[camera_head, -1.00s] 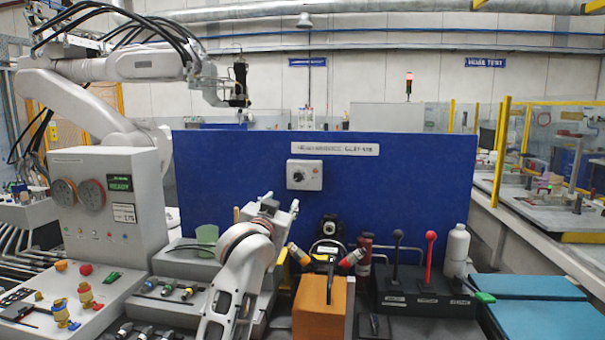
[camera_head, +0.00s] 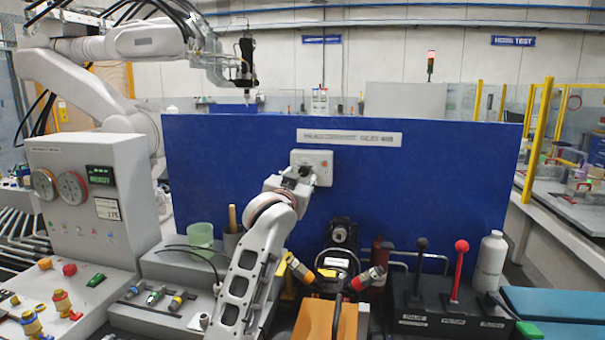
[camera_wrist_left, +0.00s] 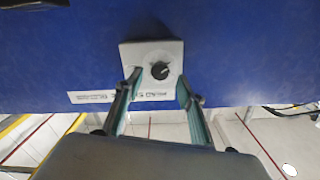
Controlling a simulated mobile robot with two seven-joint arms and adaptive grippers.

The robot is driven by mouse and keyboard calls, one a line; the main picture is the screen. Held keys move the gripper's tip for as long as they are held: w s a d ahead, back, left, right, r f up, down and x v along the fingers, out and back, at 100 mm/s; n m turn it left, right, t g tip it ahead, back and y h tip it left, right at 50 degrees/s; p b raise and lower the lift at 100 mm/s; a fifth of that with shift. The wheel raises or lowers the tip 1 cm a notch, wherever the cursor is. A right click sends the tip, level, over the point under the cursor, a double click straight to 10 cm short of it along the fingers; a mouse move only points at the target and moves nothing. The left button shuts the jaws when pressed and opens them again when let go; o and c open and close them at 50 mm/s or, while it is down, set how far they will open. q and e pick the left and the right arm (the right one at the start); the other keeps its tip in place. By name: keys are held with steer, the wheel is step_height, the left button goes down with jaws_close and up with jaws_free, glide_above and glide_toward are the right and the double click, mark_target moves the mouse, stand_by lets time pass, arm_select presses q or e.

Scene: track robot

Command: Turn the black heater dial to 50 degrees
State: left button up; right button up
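The black heater dial (camera_wrist_left: 160,70) is a small round knob with a pale pointer mark on a light grey control box (camera_wrist_left: 152,56). The box (camera_head: 325,161) is mounted on the blue panel in the head view, where the dial is largely hidden by my gripper. My left gripper (camera_wrist_left: 159,82) is open in the left wrist view, with a finger on each side of the dial and gaps between. In the head view my left gripper (camera_head: 301,173) is close in front of the box. I cannot tell whether the fingertips touch the box. The dial's scale is unreadable.
The blue panel (camera_head: 230,160) stands upright behind the bench. Below it are a black device (camera_head: 341,232), levers with black and red knobs (camera_head: 460,248), a white bottle (camera_head: 491,262) and a green cup (camera_head: 200,235). A grey gauge box (camera_head: 95,215) stands left.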

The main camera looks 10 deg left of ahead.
mark_target(303, 173)
arm_select(q)
steer(key=shift+w, duration=1.8)
jaws_close()
